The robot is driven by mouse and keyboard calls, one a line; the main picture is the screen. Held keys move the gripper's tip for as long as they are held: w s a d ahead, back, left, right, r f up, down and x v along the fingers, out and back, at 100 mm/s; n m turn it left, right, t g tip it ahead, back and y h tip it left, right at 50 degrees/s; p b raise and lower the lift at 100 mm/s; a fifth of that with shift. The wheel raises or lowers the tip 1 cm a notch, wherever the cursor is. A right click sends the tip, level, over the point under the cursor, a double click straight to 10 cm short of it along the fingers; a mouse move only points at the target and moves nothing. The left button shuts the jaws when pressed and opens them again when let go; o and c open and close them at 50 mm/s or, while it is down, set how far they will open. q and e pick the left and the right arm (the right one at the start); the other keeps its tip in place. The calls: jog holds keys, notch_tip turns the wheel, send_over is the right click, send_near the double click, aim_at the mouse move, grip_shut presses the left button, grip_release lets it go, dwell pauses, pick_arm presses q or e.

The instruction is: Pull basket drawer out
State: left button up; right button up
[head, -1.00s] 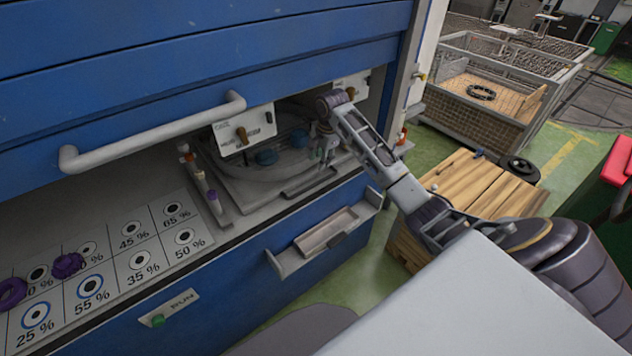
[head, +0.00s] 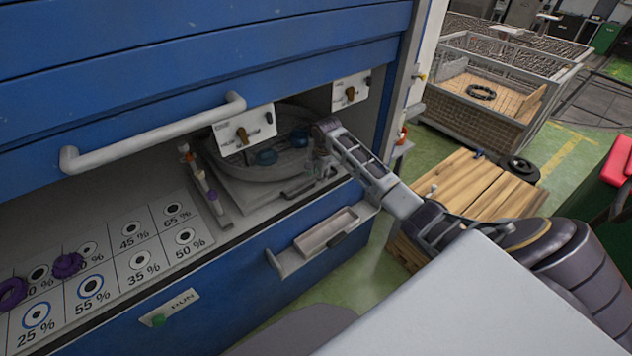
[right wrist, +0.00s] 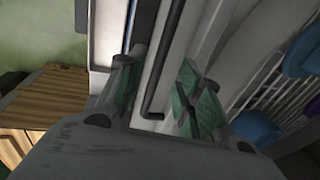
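The basket drawer (head: 245,194) is a grey tray in the opening of the blue cabinet. It carries a round basket (head: 230,172) with blue pieces (head: 266,157) in it. A dark bar handle (head: 298,190) runs along its front edge; it also shows in the right wrist view (right wrist: 167,50). My right gripper (head: 320,172) reaches in at the handle's right end, pointing down. In the right wrist view its green-padded fingers (right wrist: 157,98) are apart, with the handle's bent end between them and gaps on both sides. My left gripper is not in view.
A raised blue shutter with a white bar (head: 150,132) hangs above the opening. Switch plates (head: 262,122) hang close to the gripper. A small grey tray (head: 325,232) juts from the cabinet front below. A wooden crate (head: 470,190) stands right on the green floor.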

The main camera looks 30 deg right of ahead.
jog(key=shift+w+f, duration=0.2)
jog(key=shift+f, duration=0.85)
jog(key=shift+w+f, duration=0.2)
jog(key=shift+f, duration=0.8)
jog(key=shift+c, duration=0.2)
grip_shut()
